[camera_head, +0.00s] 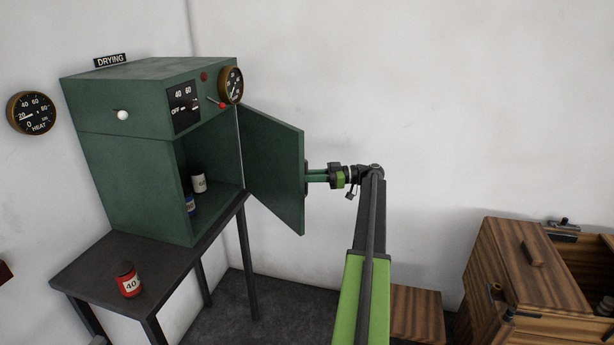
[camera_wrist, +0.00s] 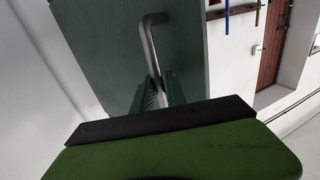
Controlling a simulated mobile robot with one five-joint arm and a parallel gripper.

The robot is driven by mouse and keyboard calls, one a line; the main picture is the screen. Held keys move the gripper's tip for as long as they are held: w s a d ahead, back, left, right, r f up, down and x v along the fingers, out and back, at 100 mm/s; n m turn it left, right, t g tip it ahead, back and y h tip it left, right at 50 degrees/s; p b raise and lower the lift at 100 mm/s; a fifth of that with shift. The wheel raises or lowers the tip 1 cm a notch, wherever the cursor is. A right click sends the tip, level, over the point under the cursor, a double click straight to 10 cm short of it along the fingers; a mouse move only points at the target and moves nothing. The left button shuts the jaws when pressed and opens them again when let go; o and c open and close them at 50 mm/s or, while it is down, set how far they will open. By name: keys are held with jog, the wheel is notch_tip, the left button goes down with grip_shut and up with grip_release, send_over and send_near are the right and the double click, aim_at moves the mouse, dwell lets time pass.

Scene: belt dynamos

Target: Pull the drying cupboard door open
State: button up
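The green drying cupboard (camera_head: 125,180) stands on a dark table at the left in the head view. Its door (camera_head: 272,165) is hinged on the right side and stands wide open, showing the inside. The door's outer face also fills much of the wrist view (camera_wrist: 190,45). A bent metal handle (camera_wrist: 151,45) is on that face. My gripper (camera_head: 309,175) is at the door's outer side, near its free edge. In the wrist view my green fingers (camera_wrist: 160,92) are closed around the lower part of the handle. The handle is barely visible in the head view.
Wooden cabinets (camera_head: 500,265) stand at the lower right. Bare wall lies beyond the door.

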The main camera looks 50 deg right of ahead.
jog(key=shift+o, duration=1.3)
jog(key=shift+w, duration=0.1)
jog(key=v, duration=1.2)
jog(key=shift+c, duration=0.4)
